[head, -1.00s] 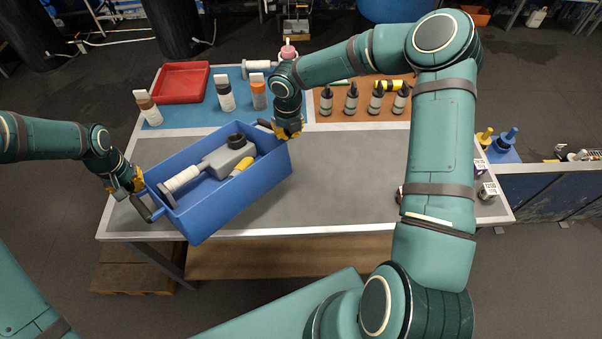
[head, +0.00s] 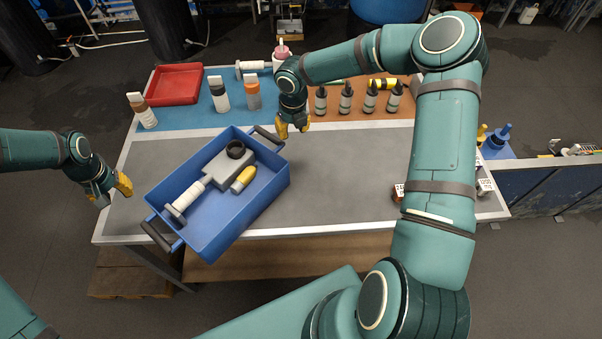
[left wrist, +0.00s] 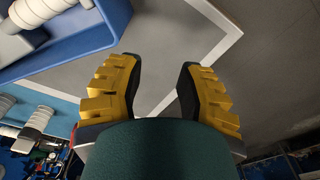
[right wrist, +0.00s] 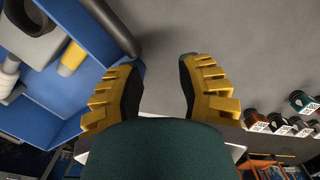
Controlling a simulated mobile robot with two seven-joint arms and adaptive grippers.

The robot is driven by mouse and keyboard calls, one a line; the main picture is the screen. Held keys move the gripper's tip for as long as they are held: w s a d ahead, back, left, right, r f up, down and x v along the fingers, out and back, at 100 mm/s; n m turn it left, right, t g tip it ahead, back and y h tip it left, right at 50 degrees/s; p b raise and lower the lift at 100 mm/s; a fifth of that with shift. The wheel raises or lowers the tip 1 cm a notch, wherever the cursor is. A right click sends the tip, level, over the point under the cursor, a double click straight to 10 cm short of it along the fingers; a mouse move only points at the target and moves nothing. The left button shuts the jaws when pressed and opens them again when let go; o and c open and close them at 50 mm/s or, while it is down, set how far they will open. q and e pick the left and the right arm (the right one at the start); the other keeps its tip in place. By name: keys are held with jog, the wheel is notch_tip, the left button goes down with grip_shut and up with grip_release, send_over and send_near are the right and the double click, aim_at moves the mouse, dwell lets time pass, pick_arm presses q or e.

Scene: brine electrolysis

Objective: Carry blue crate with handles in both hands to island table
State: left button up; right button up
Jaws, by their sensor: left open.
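The blue crate (head: 232,222) rests on the grey part of the island table (head: 340,185), turned at an angle. Its dark handles show at the lower left (head: 158,236) and upper right (head: 267,137). Inside lie a grey device with a white cylinder (head: 212,180) and a yellow-capped piece (head: 243,178). My left gripper (head: 112,192) is open and empty, left of the crate and apart from the near handle. My right gripper (head: 293,128) is open and empty, just right of the far handle. In both wrist views the fingers are apart, with the crate (left wrist: 75,45) to the left.
A red tray (head: 174,84), several white and orange-brown bottles (head: 219,95) and several dark dropper bottles (head: 346,97) stand along the back of the table. Small jars (head: 484,187) stand at the right edge.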

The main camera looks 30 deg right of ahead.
pick_arm(q)
notch_tip(320, 180, up, 12)
jog(key=shift+s, duration=0.45)
pick_arm(e)
notch_tip(320, 180, up, 12)
jog(key=shift+s, duration=0.45)
dwell(0.5)
